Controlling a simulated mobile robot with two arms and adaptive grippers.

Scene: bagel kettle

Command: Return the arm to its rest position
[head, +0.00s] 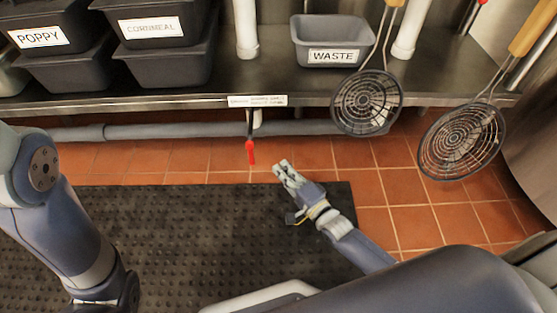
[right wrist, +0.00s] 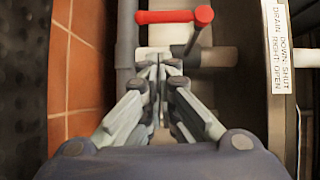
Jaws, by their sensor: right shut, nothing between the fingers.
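My right gripper (head: 284,168) is in the middle of the head view, above the floor mat's far right corner, with its fingers together and empty. In the right wrist view its fingertips (right wrist: 160,64) meet just below a red valve handle (right wrist: 172,16) in the picture. I cannot tell whether they touch the pale pipe fitting behind them. In the head view the red handle (head: 250,152) hangs downward under the counter edge, to the left of the gripper and apart from it. My left arm (head: 75,235) shows at the left; its gripper is out of view.
The steel counter (head: 270,80) holds the POPPY and CORNMEAL bins (head: 160,55) and a WASTE bin (head: 331,42). Two wire skimmers (head: 367,103) hang at the right. A grey pipe (head: 190,131) runs under the counter. The mat (head: 200,230) and tiles look clear.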

